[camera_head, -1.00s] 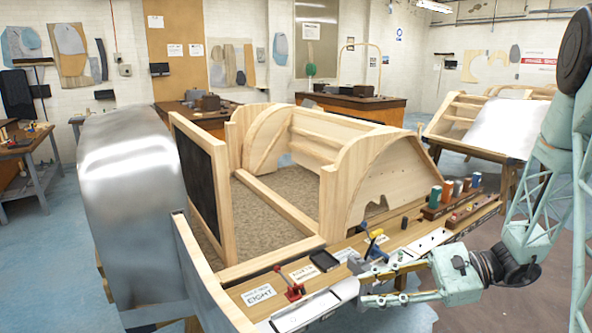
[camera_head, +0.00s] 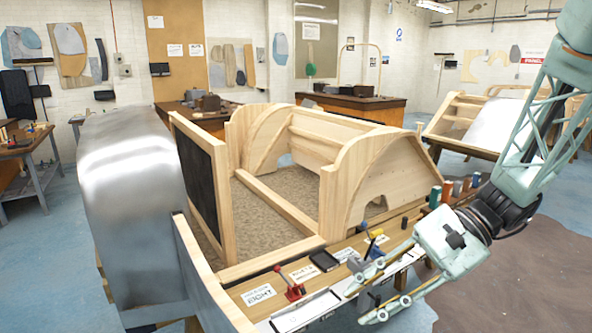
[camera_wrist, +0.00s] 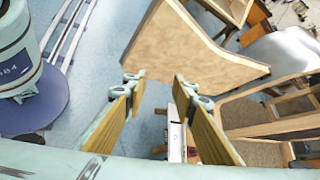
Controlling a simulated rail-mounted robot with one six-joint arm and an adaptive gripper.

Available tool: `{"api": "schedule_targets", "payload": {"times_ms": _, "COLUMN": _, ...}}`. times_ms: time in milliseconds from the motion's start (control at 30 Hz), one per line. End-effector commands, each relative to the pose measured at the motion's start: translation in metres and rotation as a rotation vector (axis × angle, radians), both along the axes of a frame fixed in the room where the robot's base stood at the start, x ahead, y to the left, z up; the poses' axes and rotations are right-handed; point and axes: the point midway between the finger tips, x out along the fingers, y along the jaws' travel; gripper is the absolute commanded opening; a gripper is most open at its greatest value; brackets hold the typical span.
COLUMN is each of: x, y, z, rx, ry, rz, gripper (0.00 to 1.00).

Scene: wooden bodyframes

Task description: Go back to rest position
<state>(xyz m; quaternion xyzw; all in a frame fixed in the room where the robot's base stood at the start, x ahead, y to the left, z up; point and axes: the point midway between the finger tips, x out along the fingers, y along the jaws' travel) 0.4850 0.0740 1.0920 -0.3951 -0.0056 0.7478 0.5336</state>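My gripper (camera_head: 356,304) is at the lower right of the head view, in front of the workbench edge on the near side of the wooden bodyframe. It points down and to the left. Its two fingers are spread apart with nothing between them. In the wrist view my gripper (camera_wrist: 158,82) also shows both fingers apart and empty, with blue floor visible between them. I cannot tell the exact gap between the gripper and the bench edge.
The wooden bodyframe (camera_head: 352,190) stands in the middle, with a curved metal panel (camera_head: 130,200) at left. Brown and blue floor lies open at lower right.

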Motion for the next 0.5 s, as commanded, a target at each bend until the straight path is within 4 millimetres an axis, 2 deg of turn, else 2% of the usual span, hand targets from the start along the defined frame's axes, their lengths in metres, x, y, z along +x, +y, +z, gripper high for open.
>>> {"api": "schedule_targets", "payload": {"times_ms": 500, "x": -0.057, "y": 0.006, "z": 0.028, "rx": -0.179, "ry": -0.122, "rz": 0.164, "gripper": 0.25}}
